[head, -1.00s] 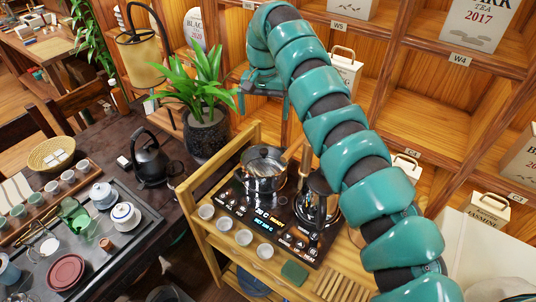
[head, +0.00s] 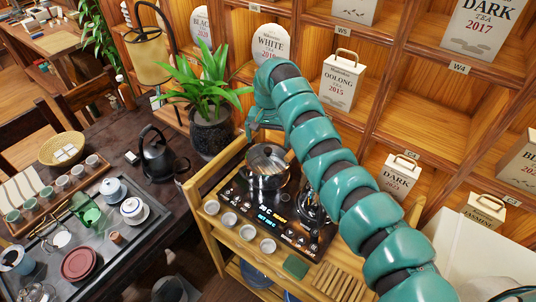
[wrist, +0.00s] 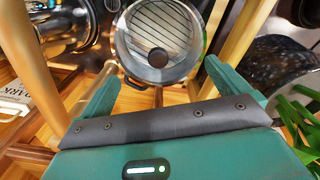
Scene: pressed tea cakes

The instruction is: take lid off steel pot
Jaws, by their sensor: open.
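The steel pot (head: 267,180) stands on the black cooktop of the wooden cart. A glass lid (head: 262,159) with a dark round knob sits on it. In the wrist view the lid (wrist: 140,38) is seen from above, with its knob (wrist: 158,57) near the top middle. My gripper (head: 266,132) is at the pot's far side, close to the lid, partly hidden by my arm. In the wrist view my gripper (wrist: 163,90) has its two teal fingers spread wide. Nothing is between them, and the knob lies beyond the fingertips.
A glass kettle (head: 312,208), partly hidden by my arm, stands right of the pot. Several small cups (head: 228,220) line the cart's front. The cart's wooden rail (head: 215,165) rises at left, with a potted plant (head: 210,130) beyond. Shelves with tea boxes stand behind.

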